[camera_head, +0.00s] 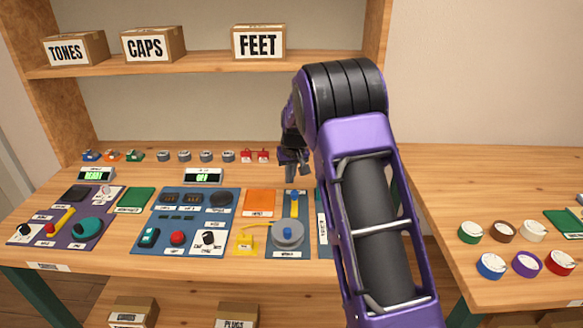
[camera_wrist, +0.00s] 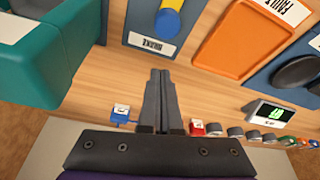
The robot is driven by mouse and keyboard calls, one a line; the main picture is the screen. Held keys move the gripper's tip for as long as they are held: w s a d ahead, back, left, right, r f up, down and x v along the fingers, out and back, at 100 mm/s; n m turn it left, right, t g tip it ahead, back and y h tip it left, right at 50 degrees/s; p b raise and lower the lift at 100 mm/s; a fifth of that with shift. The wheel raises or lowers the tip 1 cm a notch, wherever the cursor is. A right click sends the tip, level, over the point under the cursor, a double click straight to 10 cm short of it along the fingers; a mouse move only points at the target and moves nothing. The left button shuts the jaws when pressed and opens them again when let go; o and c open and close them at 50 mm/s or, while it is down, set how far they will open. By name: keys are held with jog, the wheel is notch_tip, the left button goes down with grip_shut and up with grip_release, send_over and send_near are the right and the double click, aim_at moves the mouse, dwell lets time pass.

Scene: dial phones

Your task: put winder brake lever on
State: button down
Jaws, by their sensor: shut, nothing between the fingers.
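The brake lever (camera_head: 294,207) is a yellow bar with a blue round end, on a narrow blue panel behind the grey winder drum (camera_head: 288,234). In the wrist view the lever (camera_wrist: 169,19) shows at the top, partly cut off, beside a label (camera_wrist: 152,43) reading BRAKE upside down. My gripper (camera_head: 291,174) is over the back of the bench, behind the lever's blue end and apart from it. In the wrist view my gripper's fingers (camera_wrist: 159,76) are together and empty, pointing toward the panel. The lever's set position is not readable to me.
An orange tray (camera_head: 261,202) marked FAULT lies left of the lever. Small red and blue connectors (camera_wrist: 120,112) and a lit display (camera_head: 203,176) line the back.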

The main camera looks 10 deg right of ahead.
aim_at(293, 194)
jog(key=shift+s+d, duration=0.15)
jog(key=shift+s, duration=1.85)
jog(key=shift+s+a+b, duration=0.25)
jog(key=shift+s+b, duration=0.05)
jog(key=shift+s, duration=0.9)
jog(key=shift+s+f, duration=0.1)
jog(key=shift+s, duration=0.25)
jog(key=p+v, duration=0.2)
jog(key=v, duration=1.5)
jog(key=shift+r, duration=0.35)
